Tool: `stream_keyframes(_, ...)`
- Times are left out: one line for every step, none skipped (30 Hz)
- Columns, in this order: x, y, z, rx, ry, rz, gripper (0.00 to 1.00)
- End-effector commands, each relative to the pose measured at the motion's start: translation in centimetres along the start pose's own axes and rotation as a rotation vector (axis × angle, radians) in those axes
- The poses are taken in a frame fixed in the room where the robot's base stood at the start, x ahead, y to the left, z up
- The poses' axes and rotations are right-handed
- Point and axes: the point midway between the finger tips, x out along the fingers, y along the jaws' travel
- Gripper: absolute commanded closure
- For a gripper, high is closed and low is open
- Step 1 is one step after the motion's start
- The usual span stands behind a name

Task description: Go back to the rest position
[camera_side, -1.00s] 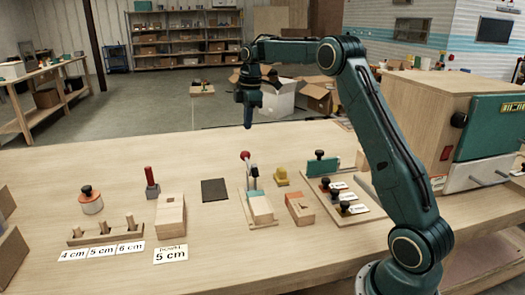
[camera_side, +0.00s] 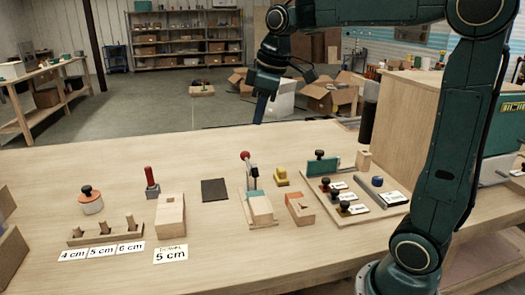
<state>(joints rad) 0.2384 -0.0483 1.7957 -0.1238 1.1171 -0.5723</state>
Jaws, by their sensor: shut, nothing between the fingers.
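My gripper (camera_side: 259,111) hangs in the air over the far edge of the wooden workbench (camera_side: 120,168), fingers pointing down. Its fingers are shut and hold nothing, and it is clear of every object on the bench. My arm rises at the right of the view and reaches across the top toward the left.
On the bench stand a peg rack (camera_side: 104,234), a round black-knobbed pot (camera_side: 91,202), a red-handled tool (camera_side: 152,182), a wooden block (camera_side: 170,214), a dark pad (camera_side: 214,190), a lever fixture (camera_side: 258,205), a yellow piece (camera_side: 281,177) and a stamp board (camera_side: 385,208).

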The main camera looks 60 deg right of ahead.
Motion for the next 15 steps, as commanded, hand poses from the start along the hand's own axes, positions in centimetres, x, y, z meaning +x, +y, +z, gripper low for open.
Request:
stream_keyframes(-0.5,-1.2,0.7,0.02,0.011,0.006,1.0)
stream_keyframes(-0.7,-1.8,1.1,0.035,0.017,0.009,1.0)
stream_keyframes(-0.9,-2.6,1.6,0.054,0.026,0.013,1.0)
stream_keyframes(-1.1,-3.2,2.0,0.069,0.032,0.016,1.0)
stream_keyframes(-1.2,-3.8,2.4,0.083,0.038,0.018,1.0)
stream_keyframes(-1.4,-4.5,3.0,0.102,0.047,0.021,1.0)
stream_keyframes(-1.5,-5.1,3.4,0.116,0.053,0.024,1.0)
stream_keyframes(-1.6,-5.6,3.9,0.13,0.06,0.026,1.0)
stream_keyframes(-1.7,-6.3,4.5,0.15,0.068,0.029,1.0)
stream_keyframes(-1.7,-6.9,4.9,0.166,0.075,0.031,1.0)
stream_keyframes(-1.7,-7.4,5.4,0.179,0.081,0.032,1.0)
stream_keyframes(-1.7,-8.1,6.1,0.198,0.09,0.034,1.0)
stream_keyframes(-1.8,-8.6,6.6,0.213,0.097,0.035,1.0)
stream_keyframes(-1.7,-9.1,7.1,0.226,0.104,0.037,1.0)
stream_keyframes(-1.7,-9.7,7.7,0.246,0.114,0.038,1.0)
